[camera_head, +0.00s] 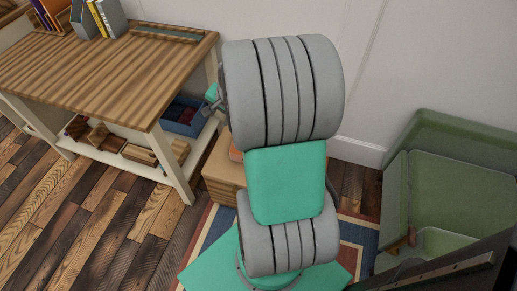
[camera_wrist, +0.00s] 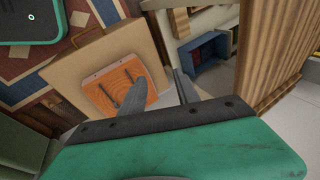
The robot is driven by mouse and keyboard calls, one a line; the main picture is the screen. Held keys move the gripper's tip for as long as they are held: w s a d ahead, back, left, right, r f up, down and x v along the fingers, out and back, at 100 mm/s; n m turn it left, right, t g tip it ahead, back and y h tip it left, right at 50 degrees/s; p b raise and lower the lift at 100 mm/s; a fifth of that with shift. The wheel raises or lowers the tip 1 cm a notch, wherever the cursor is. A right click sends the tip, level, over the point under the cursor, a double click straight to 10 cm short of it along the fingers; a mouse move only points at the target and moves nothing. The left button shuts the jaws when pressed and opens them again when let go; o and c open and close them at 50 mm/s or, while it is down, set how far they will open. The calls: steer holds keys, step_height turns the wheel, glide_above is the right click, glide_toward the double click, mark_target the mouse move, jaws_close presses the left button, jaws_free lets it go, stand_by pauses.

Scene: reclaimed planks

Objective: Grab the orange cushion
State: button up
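The orange cushion (camera_wrist: 117,78) shows in the wrist view as a flat, square orange pad with a pale edge and two dark marks. It lies on the light wooden top of a small cabinet (camera_wrist: 92,57). In the head view only a sliver of the orange cushion (camera_head: 236,154) shows, the rest hidden behind my arm. My gripper (camera_wrist: 160,80) has its two fingers apart with nothing seen between them. One finger overlaps the cushion's right side in the wrist view; I cannot tell the height. The gripper is partly seen in the head view (camera_head: 213,106).
A striped wooden table (camera_head: 110,65) with a lower shelf stands at left, a blue box (camera_head: 184,115) on that shelf. The small cabinet also shows in the head view (camera_head: 221,176). A green armchair (camera_head: 450,185) stands at right. Plank floor at lower left is clear.

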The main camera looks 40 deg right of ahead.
steer(key=s+d+f+m+t+h+b, duration=0.1)
steer(key=s+d+f+m+b, duration=0.1)
steer(key=d+f+m, duration=0.6)
steer(key=s+d+f+m+t+h+b, duration=0.1)
steer(key=s+d+f+m+b, duration=0.3)
steer(key=d+f, duration=0.75)
steer(key=shift+m, duration=0.3)
steer(key=x, duration=0.2)
steer(key=w+x, duration=0.1)
steer(key=x, duration=0.1)
steer(key=r+x, duration=0.1)
steer(key=x, duration=0.2)
steer(key=shift+w+a+f, duration=0.15)
steer(key=shift+w, duration=0.1)
steer(key=shift+w+f, duration=0.3)
steer(key=shift+c, duration=0.2)
jaws_close()
